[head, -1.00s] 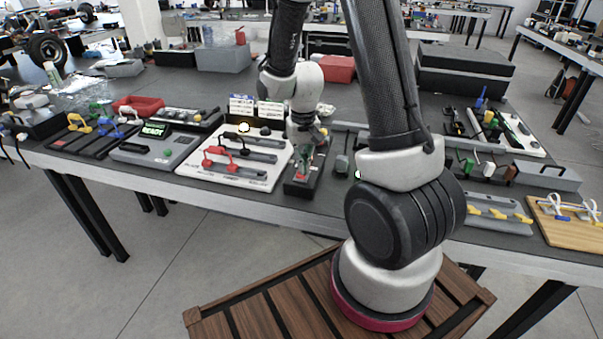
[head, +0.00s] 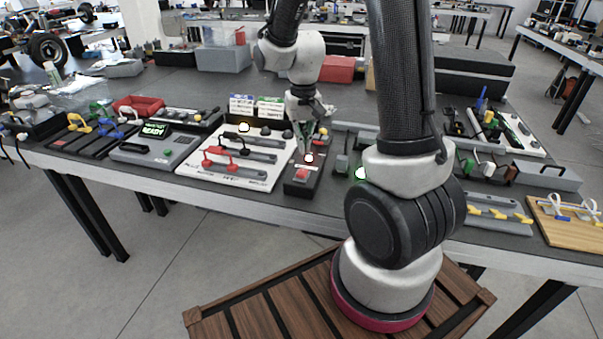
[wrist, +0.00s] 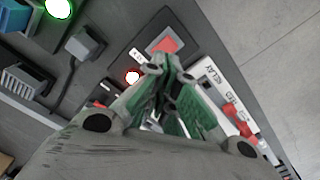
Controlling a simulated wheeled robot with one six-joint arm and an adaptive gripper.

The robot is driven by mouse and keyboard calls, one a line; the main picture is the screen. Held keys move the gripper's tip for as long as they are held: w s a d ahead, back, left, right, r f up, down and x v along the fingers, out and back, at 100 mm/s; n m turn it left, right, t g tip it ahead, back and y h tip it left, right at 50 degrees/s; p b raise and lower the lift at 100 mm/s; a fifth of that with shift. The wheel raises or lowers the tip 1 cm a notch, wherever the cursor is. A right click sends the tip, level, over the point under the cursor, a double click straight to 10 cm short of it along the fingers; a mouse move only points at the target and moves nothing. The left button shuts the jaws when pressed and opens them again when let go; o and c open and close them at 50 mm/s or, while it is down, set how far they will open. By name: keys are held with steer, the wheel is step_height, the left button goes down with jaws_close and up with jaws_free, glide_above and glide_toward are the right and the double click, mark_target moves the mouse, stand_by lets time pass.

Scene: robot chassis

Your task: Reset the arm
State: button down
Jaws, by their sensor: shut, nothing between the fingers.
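My gripper (head: 308,135) is in the middle of the head view, pointing down above a dark box with a red button (head: 301,174) and a lit lamp (head: 309,158). In the wrist view its fingers (wrist: 171,68) are closed together with nothing between them. The red button also shows in the wrist view (wrist: 165,45), just beyond the fingertips. The lit lamp (wrist: 132,76), ringed in red, is left of the fingers there. In the head view the fingertips are apart from the red button.
A white panel (head: 222,178) with red-handled sliders and a lit yellow lamp stands left of the box. A grey console (head: 150,152) with a green "READY" display is farther left. A green-ringed lit lamp (head: 361,173) is right of it. My base stands at the table's front edge.

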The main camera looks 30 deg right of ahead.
stand_by(0.4)
steer(key=s+r+n+t, duration=0.3)
steer(key=s+r+t, duration=0.1)
steer(key=s+r, duration=1.4)
steer(key=shift+s+d+r, duration=0.25)
steer(key=shift+s+d, duration=0.15)
steer(key=shift+s, duration=0.1)
